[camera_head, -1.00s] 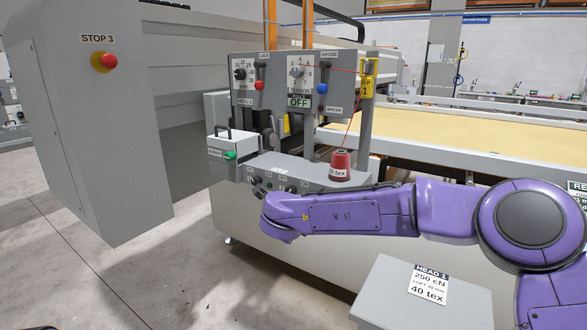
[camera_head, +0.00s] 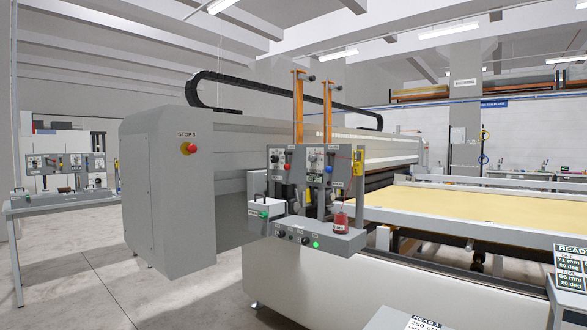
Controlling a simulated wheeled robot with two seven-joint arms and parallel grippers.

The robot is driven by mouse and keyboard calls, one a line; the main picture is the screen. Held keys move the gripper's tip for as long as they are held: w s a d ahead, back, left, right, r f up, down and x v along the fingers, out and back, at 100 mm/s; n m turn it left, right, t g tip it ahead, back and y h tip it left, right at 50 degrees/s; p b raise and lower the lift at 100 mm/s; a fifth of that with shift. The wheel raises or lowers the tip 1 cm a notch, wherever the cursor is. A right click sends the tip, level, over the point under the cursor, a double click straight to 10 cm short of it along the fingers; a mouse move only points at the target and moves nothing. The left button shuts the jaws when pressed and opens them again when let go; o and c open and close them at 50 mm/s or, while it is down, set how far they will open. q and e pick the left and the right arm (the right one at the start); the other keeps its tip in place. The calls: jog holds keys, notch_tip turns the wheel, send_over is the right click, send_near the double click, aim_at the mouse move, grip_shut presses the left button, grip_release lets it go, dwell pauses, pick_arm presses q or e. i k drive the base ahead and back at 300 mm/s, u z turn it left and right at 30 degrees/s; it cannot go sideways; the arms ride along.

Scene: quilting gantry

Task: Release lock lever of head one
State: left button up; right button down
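The head control panel (camera_head: 305,190) stands at the end of the quilting machine, in the middle of the head view. Its left half carries a dial (camera_head: 274,158) and a dark lever with a red knob (camera_head: 287,166). Its right half carries another dial and a lever with a blue knob (camera_head: 329,169). Both coloured knobs hang at the lower part of their slots. The small labels are too small to read now, so I cannot tell from this frame which lever is marked lock. Neither of my grippers is in view, and nothing touches the panel.
A red thread cone (camera_head: 340,222) stands on the ledge. A red stop button (camera_head: 188,148) is on the grey cabinet. A grey stand (camera_head: 395,320) is at the bottom. Floor at left is clear.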

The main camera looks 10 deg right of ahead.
aim_at(287, 167)
jog(key=z, duration=0.6)
jog(key=k, duration=0.2)
jog(key=u, duration=1.55)
jog(key=i, duration=1.6)
jog(key=z, duration=0.65)
